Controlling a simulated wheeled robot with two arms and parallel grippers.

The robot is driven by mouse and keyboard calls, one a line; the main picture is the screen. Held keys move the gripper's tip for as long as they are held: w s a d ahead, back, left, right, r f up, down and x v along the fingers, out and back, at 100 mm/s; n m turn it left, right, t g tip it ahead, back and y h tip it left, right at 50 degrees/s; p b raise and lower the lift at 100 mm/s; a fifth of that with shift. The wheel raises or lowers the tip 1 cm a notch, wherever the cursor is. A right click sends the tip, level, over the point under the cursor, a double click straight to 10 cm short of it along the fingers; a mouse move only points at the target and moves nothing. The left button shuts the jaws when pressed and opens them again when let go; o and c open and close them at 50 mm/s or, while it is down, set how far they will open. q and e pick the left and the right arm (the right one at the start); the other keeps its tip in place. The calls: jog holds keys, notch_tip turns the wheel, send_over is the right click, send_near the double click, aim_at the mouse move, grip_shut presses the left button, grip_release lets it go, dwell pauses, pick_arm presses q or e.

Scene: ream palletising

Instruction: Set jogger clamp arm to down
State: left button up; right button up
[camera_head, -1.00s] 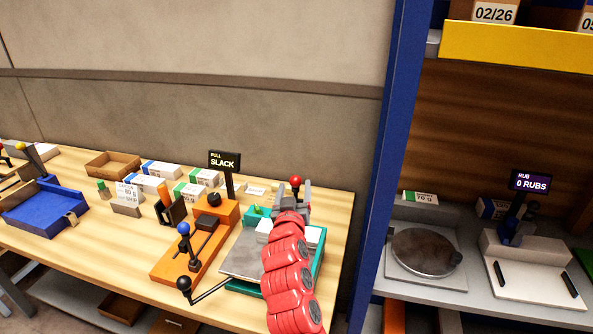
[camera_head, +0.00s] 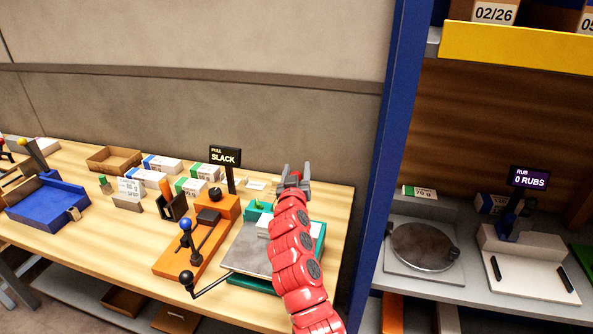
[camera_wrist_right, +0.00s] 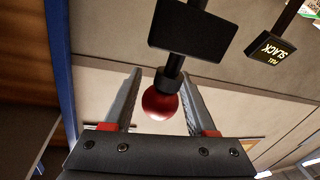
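The jogger is a teal tray (camera_head: 320,240) with a grey plate (camera_head: 252,250) and white paper, at the right end of the wooden bench. The clamp arm's red ball knob (camera_wrist_right: 160,105) sits on a dark stem in the right wrist view. My right gripper (camera_head: 294,168) is at the tray's back. In the wrist view its fingers (camera_wrist_right: 158,95) stand apart on either side of the knob, which looks close to the right-hand finger; contact cannot be told. In the head view the gripper and arm hide most of the clamp arm. My left gripper is out of view.
An orange fixture (camera_head: 190,245) with a blue-knobbed lever stands left of the jogger. A black-knobbed crank (camera_head: 187,278) juts out in front. A SLACK sign (camera_head: 225,157) stands behind. A blue shelf post (camera_head: 385,180) rises close on the right.

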grip_shut()
dwell(1.1)
